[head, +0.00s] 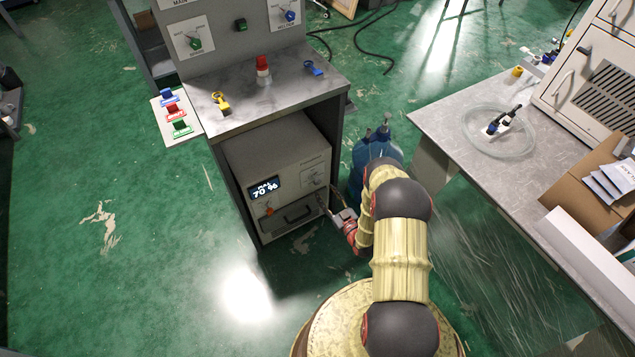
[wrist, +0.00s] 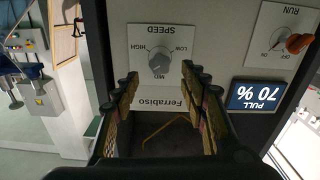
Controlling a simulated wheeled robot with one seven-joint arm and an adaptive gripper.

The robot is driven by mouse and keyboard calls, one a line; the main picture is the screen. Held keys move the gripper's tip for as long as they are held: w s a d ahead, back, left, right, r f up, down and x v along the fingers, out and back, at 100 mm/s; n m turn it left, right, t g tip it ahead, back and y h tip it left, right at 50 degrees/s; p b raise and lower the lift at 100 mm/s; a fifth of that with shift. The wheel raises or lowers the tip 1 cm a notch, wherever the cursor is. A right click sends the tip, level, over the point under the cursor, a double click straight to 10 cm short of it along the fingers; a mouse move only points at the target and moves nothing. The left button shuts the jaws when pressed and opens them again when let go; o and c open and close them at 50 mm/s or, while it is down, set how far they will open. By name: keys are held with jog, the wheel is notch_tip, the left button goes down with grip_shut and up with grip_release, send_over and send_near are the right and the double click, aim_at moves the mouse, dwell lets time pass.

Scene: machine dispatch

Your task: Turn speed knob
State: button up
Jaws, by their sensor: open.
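The knob sits on the grey Ferrabiso machine (head: 275,150), inside the cabinet in the head view. My gripper (wrist: 159,74) is open and empty. Its two fingers appear either side of the knob's lower edge in the wrist view; I cannot tell the gap to the panel. In the head view my gripper (head: 334,215) is at the machine's front right, partly hidden.
A display (wrist: 254,96) reads PULL 70 %. An orange RUN switch (wrist: 298,42) sits nearby. A blue bottle (head: 375,153) stands right of the cabinet. A grey table (head: 465,140) is at right; green floor lies open at left.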

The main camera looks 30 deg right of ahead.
aim_at(318, 183)
jog(key=w+b, duration=0.2)
jog(key=w, duration=0.5)
jog(key=shift+w+a, duration=0.1)
jog(key=shift+w, duration=0.05)
jog(key=shift+c, duration=0.4)
grip_shut()
jog(key=shift+f+n, duration=0.1)
jog(key=shift+n, duration=1.6)
jog(key=shift+o, duration=0.4)
grip_release()
